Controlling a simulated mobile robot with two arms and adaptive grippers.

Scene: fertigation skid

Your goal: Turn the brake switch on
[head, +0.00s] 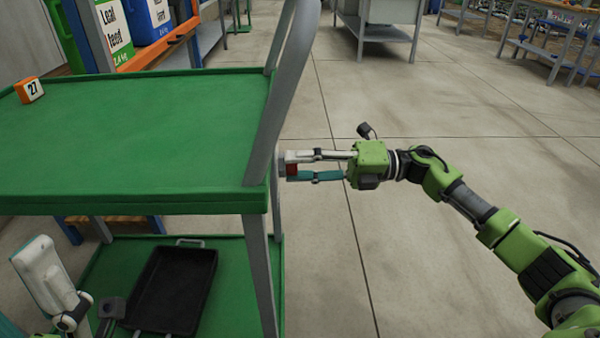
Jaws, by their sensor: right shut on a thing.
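My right gripper (292,168) reaches in from the right at the near right corner post of the green cart (130,130). Its white and teal fingers are shut on a small red part, the brake switch (291,170), with one finger on each side. The switch sits at a small grey housing (281,163) against the post. The fingers partly hide it, and its on or off position cannot be read. My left gripper (20,285) is partly in view at the lower left. Its white and teal fingers are spread apart, with nothing seen between them.
A black tray (176,290) lies on the cart's lower shelf. An orange block marked 27 (29,90) sits on the green top. A rack with blue and white containers (148,20) stands behind. The concrete floor (440,110) right of the cart is clear around my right arm.

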